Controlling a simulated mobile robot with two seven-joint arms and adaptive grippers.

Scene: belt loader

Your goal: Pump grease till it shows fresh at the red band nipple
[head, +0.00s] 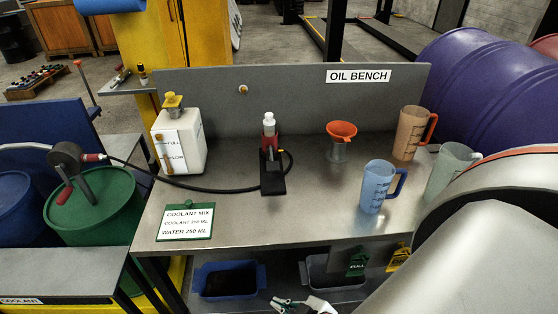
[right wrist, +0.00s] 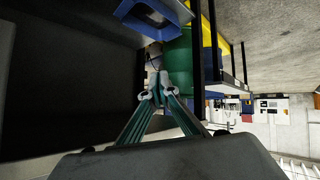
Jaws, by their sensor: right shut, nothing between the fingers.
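I cannot make out a red band nipple or any grease in either view. A grey rotary hand pump (head: 68,157) with red grips stands on a green drum (head: 95,207) at the left. A black hose (head: 175,184) runs from it across the bench to a black stand (head: 272,178). A red container with a white cap (head: 269,130) is at that stand. My right gripper (head: 292,304) is low at the bottom edge, in front of the bench. In the right wrist view its fingertips (right wrist: 156,88) meet, shut and empty. My left gripper is not in view.
The oil bench (head: 230,215) also holds a white coolant tank (head: 178,140), an orange funnel (head: 341,135), a blue jug (head: 379,186) and other jugs. Blue and grey bins (head: 228,268) sit below. The bench's front middle is clear.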

